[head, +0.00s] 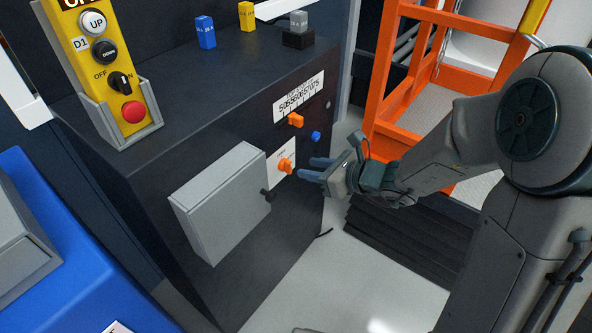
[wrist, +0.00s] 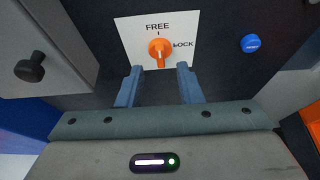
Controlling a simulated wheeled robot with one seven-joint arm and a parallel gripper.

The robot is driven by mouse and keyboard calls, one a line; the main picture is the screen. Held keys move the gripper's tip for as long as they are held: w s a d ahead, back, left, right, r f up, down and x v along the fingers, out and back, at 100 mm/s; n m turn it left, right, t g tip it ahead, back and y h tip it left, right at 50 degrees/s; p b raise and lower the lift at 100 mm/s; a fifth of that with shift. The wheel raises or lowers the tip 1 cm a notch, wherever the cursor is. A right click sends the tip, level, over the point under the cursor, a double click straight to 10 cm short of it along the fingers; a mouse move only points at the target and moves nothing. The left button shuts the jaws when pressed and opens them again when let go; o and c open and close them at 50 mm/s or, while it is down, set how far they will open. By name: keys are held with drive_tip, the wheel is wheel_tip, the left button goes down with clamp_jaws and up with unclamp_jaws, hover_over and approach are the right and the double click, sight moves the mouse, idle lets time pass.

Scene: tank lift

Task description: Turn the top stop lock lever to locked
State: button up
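The orange lever (head: 286,165) sits on a white plate on the dark cabinet's side. In the wrist view the lever (wrist: 159,49) has FREE printed above it and LOCK to its right. Its narrow part shows below the round hub, toward my gripper; I cannot tell exactly which mark it points to. My gripper (head: 309,168) is just to the right of the lever in the head view. In the wrist view my gripper (wrist: 159,77) is open and empty, its two blue fingers apart and below the lever on either side. No contact shows.
A grey box (head: 222,200) with a black knob (wrist: 31,67) juts out left of the plate. A blue button (wrist: 250,43) is to its right. Another orange knob (head: 295,120) sits above, under a numbered strip. An orange frame (head: 400,90) stands behind my arm.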

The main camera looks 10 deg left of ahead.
sight(291, 165)
drive_tip(key=b+x, duration=0.1)
drive_tip(key=x, duration=0.4)
drive_tip(key=shift+w+a+f, duration=0.1)
drive_tip(key=shift+a, duration=0.2)
clamp_jaws()
